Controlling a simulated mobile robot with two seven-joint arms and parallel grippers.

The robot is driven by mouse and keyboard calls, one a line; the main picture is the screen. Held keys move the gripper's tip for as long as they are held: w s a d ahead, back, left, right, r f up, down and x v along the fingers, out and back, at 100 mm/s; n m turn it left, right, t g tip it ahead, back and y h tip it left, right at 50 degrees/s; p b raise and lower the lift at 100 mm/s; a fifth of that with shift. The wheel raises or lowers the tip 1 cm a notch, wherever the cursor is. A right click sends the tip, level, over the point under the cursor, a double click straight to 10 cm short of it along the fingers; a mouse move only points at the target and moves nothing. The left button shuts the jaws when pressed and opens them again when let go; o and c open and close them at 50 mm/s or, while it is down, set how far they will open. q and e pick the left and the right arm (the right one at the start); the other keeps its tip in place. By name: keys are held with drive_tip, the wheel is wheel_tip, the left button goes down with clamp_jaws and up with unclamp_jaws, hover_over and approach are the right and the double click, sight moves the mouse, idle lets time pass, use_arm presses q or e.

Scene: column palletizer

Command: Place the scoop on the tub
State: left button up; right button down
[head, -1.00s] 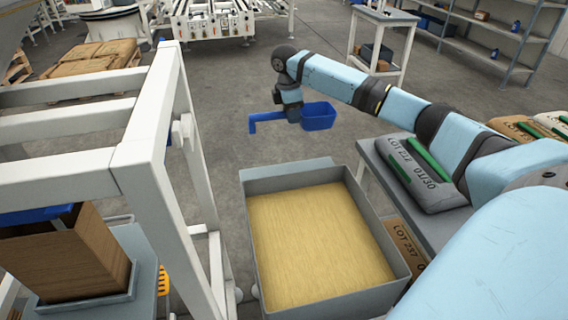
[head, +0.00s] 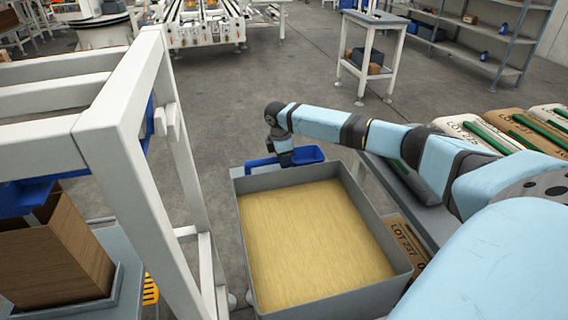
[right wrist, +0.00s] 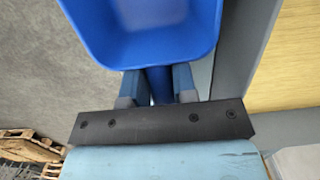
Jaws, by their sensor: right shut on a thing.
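The blue scoop (head: 306,155) is at the far rim of the grey tub (head: 240,243), which holds a pale yellow fill. My right gripper (head: 284,158) is shut on the scoop's handle. In the right wrist view the scoop's bowl (right wrist: 145,28) fills the top, and my right gripper's fingers (right wrist: 158,86) close around the blue handle. The tub's grey wall (right wrist: 240,50) runs just right of the bowl there. I cannot tell whether the scoop touches the rim. My left gripper is not in view.
A white frame (head: 120,115) stands left of the tub, with a brown box (head: 50,258) behind its post. Labelled sacks (head: 478,135) lie on a grey table at right. A small white stand (head: 366,55) is farther back. Floor beyond the tub is clear.

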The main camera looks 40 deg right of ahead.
drive_tip(key=shift+f, duration=0.15)
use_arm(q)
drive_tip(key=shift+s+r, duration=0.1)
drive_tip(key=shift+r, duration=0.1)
use_arm(e)
drive_tip(key=shift+f, duration=0.1)
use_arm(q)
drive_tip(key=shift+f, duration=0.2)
use_arm(e)
drive_tip(key=c, duration=0.9)
unclamp_jaws()
drive_tip(key=shift+r, duration=0.4)
drive_tip(key=r+p, duration=0.1)
drive_tip(key=r, duration=0.2)
drive_tip(key=r+p, duration=0.1)
drive_tip(key=r, duration=0.3)
drive_tip(key=a+r+p, duration=0.1)
drive_tip(key=r+p, duration=0.1)
drive_tip(key=r, duration=0.1)
drive_tip(key=shift+w+a+r, duration=0.1)
drive_tip(key=shift+w+r, duration=0.2)
drive_tip(key=shift+w, duration=0.05)
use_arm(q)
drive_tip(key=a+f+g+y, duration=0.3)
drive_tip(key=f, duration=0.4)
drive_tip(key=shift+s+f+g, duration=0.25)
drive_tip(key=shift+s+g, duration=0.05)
use_arm(e)
drive_tip(key=shift+r, duration=0.35)
